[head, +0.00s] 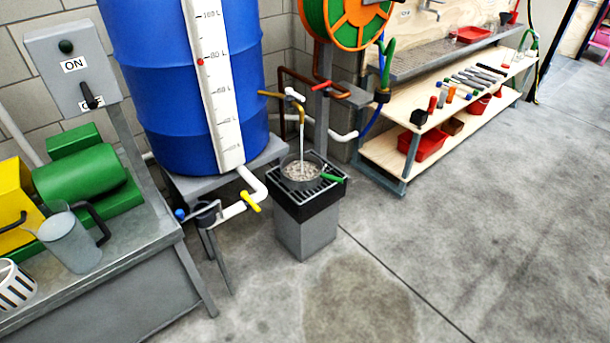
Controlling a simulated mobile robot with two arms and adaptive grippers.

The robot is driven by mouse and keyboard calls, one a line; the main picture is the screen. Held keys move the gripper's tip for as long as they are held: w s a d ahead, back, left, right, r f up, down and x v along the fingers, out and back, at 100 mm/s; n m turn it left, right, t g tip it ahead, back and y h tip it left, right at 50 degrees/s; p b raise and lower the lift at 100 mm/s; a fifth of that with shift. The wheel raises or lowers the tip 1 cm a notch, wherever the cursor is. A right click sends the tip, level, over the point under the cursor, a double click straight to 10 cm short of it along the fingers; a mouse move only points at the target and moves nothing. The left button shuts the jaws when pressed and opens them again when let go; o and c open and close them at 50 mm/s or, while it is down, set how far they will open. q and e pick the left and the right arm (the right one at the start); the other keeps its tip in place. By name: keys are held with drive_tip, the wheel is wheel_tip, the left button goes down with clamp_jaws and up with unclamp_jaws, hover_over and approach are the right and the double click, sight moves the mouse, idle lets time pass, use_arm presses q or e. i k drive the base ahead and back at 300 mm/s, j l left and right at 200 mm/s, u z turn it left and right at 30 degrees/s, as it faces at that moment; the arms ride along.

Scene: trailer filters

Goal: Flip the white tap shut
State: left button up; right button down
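The white tap handle (294,94) sits on top of a small brass tap beside the right edge of the blue barrel. The handle lies slanted. A thin stream of water (302,137) runs down from the spout. It falls into a round container (301,172) with pale, bubbly-looking contents. The container stands on a black grate on a grey pedestal (305,232). Neither of my grippers shows in the head view.
A blue barrel (185,90) with a level scale stands left of the tap. A red-handled valve (321,86) is close on its right. A yellow-handled valve (250,201) on white pipe is lower left. A wooden shelf (450,110) stands right. Concrete floor (480,230) in front is clear.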

sight(288, 92)
drive_tip(key=i+j+z, duration=0.2)
drive_tip(key=i+j, duration=0.45)
drive_tip(key=i, duration=0.1)
